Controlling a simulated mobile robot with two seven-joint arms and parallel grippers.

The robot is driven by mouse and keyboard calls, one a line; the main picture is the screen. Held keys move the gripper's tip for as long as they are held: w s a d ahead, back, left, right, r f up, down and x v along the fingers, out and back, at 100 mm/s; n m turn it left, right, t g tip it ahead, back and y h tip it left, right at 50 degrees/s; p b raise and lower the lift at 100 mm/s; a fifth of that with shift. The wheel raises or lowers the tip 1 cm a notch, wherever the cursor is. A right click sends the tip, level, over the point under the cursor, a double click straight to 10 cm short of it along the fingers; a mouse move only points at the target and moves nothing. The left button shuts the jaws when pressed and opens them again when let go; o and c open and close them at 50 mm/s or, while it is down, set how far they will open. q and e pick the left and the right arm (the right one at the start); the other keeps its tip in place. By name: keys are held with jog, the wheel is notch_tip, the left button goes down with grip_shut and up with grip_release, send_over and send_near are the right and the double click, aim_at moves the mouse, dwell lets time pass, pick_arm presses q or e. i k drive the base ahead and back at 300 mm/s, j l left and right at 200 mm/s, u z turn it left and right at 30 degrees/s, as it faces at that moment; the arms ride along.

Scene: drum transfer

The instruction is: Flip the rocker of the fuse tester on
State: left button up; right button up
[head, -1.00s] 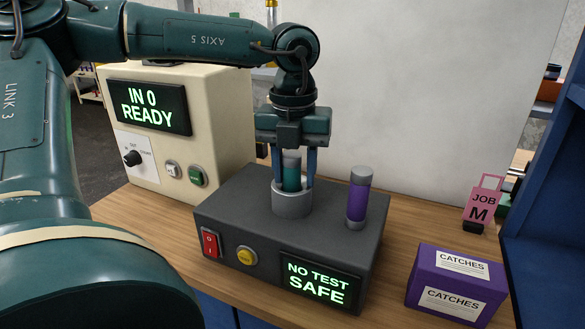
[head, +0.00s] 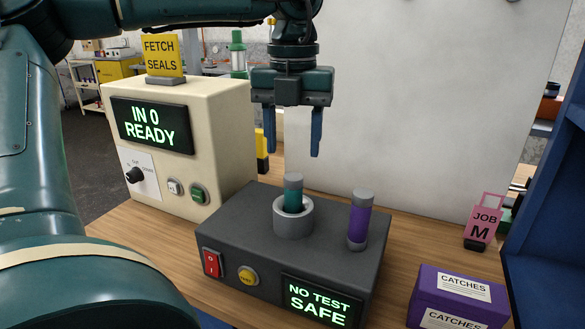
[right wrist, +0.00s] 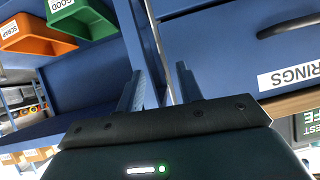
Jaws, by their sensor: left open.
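The fuse tester (head: 255,228) is a dark grey box on the wooden bench. Its red rocker (head: 211,263), marked O and I, is at the left of the front face, beside a yellow button (head: 248,275). Its screen (head: 322,301) reads NO TEST SAFE. A teal fuse (head: 293,193) stands upright in the grey socket (head: 293,221) on top; a purple fuse (head: 359,218) stands to its right. My left gripper (head: 294,153) is open and empty above the teal fuse, apart from it. My right gripper (right wrist: 160,88) shows in the right wrist view with its fingers apart and nothing between them.
A cream machine (head: 215,120) with an IN 0 READY screen stands behind left, with a FETCH SEALS sign (head: 163,58) on top. A purple CATCHES box (head: 461,291) and a pink JOB M tag (head: 484,220) are at right. Orange (right wrist: 35,35) and green bins show in the right wrist view.

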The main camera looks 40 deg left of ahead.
aim_at(213, 268)
jog(key=k, duration=1)
